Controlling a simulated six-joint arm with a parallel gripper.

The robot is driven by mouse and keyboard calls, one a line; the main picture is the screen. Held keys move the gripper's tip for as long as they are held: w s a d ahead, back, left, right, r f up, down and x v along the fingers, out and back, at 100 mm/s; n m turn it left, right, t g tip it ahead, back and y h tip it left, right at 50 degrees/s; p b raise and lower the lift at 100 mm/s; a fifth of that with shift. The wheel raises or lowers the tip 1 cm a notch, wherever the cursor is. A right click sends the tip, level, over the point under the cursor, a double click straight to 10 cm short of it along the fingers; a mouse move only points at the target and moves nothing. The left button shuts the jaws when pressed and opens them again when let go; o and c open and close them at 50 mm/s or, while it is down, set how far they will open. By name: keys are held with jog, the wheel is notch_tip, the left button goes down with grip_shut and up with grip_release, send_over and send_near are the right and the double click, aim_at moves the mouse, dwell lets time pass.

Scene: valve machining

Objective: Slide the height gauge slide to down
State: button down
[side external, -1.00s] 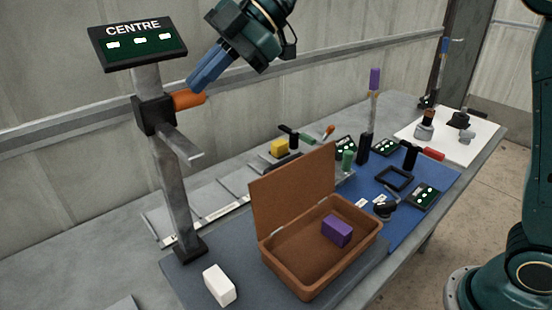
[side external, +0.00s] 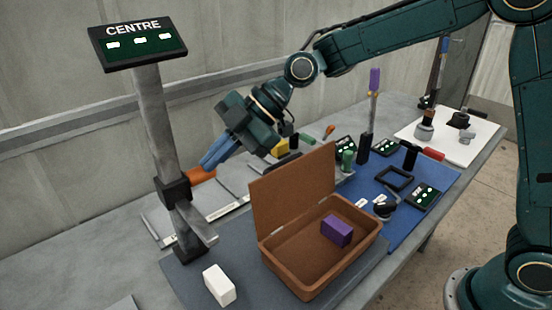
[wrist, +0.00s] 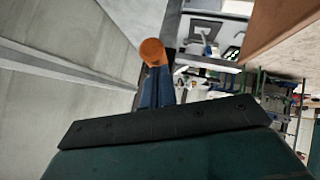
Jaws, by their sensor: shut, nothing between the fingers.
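The height gauge stands at the left in the side view, a grey upright column (side external: 157,120) on a dark base (side external: 191,252) with a display reading CENTRE (side external: 140,42) on top. Its black slide (side external: 173,191) sits low on the column, a short way above the base. An orange handle (side external: 201,175) and a grey arm stick out from the slide. My gripper (side external: 208,162) is shut, its blue fingers at the orange handle, angled down from the upper right. In the wrist view the orange handle (wrist: 152,52) shows just past the blue fingertips (wrist: 155,75); whether they touch it is hard to tell.
A brown open box (side external: 290,285) with a purple block (side external: 337,231) inside stands right of the gauge, its raised lid (side external: 292,200) near my gripper. A white block (side external: 219,285) lies in front. Several tools and small displays lie on the blue mat (side external: 400,225).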

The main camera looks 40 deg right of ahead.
jog(key=shift+d+r, duration=0.1)
dwell(0.4)
jog(key=s+d+r, duration=0.3)
jog(key=d+r, duration=0.3)
jog(key=r, duration=0.4)
jog(key=shift+s+d+r, duration=0.2)
jog(key=shift+s+d, duration=0.05)
jog(key=shift+s, duration=0.1)
jog(key=shift+f, duration=0.1)
jog(key=shift+w+d+f+x, duration=0.1)
jog(key=shift+d+f+x, duration=0.25)
jog(key=shift+x, duration=1.75)
jog(key=shift+w+d+f+x, duration=0.15)
jog(key=shift+d+f+x, duration=0.15)
jog(key=shift+x, duration=1.8)
jog(key=shift+w+d+f+x, duration=0.1)
jog(key=shift+d+f+x, duration=0.25)
jog(key=shift+x, duration=1.75)
